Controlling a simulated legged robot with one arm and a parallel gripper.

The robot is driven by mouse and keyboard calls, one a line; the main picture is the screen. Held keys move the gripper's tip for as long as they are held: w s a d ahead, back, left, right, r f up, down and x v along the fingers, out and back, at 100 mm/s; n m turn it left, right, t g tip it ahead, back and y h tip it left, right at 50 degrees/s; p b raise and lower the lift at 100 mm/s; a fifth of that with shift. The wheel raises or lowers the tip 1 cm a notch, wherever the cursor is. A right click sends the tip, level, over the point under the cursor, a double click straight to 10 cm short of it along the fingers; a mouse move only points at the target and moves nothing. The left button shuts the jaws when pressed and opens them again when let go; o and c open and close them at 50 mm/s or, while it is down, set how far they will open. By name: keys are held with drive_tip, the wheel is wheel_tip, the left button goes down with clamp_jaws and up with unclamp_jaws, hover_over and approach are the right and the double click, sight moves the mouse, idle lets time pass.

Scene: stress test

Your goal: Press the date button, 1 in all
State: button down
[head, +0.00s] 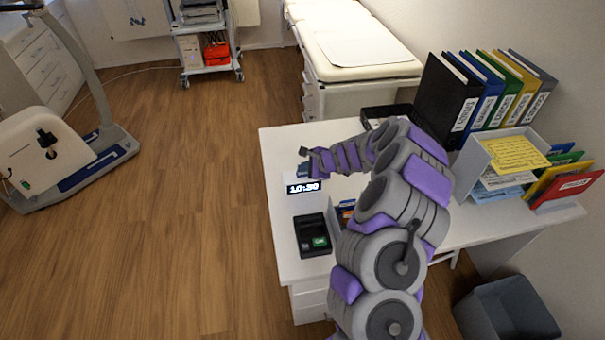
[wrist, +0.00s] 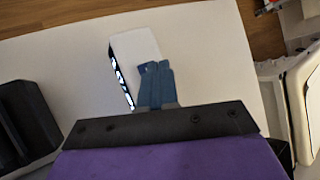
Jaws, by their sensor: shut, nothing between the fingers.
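A small white desk clock (head: 291,187) with a lit display reading 10:30 stands on the white desk (head: 285,150), near its left edge. In the wrist view the clock (wrist: 130,45) shows its white top, with the display along its left side. My gripper (head: 303,167) is at the clock in the head view. In the wrist view its shut, empty fingers (wrist: 156,68) reach over the clock's top. A small dark blue patch, perhaps a button, shows beside the fingertips; its label cannot be read. I cannot tell whether the fingertips touch it.
A black device (head: 312,236) with a green button sits on the desk in front of the clock. Several binders (head: 488,90), a paper tray (head: 480,160) and a black tray (head: 385,112) are on the desk's far and right side.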

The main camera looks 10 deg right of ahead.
sight(305, 175)
drive_tip(key=shift+f, duration=0.35)
idle(0.3)
drive_tip(key=shift+r, duration=0.15)
drive_tip(key=shift+r+p, duration=0.4)
drive_tip(key=shift+r, duration=0.25)
drive_tip(key=shift+r, duration=0.1)
wheel_tip(305, 175, up, 5)
drive_tip(key=p, duration=0.4)
idle(1.0)
